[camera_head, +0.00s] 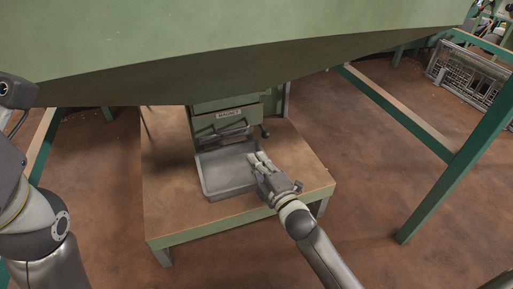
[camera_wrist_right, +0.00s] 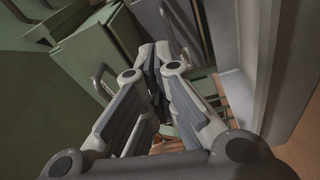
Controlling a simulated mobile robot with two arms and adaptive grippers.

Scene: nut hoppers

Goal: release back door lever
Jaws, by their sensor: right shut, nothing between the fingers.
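A small dark lever with a round knob (camera_head: 265,132) sticks out at the right side of the green box labelled MAGNET (camera_head: 229,113), under the hopper. I cannot tell whether it is the back door lever. My right gripper (camera_head: 260,160) is shut and empty, over the right side of the grey tray and a little below the lever, apart from it. In the right wrist view the closed fingers (camera_wrist_right: 152,62) point toward green metalwork, with a curved handle (camera_wrist_right: 103,80) to their left and a bent grey bar (camera_wrist_right: 170,22) beyond. My left gripper is out of view.
The grey tray (camera_head: 210,187) stands on a brown table top (camera_head: 170,215) with a green frame. The green hopper (camera_head: 240,45) hangs low over it. Green legs stand at left and right (camera_head: 460,160). Brown floor is clear to the right.

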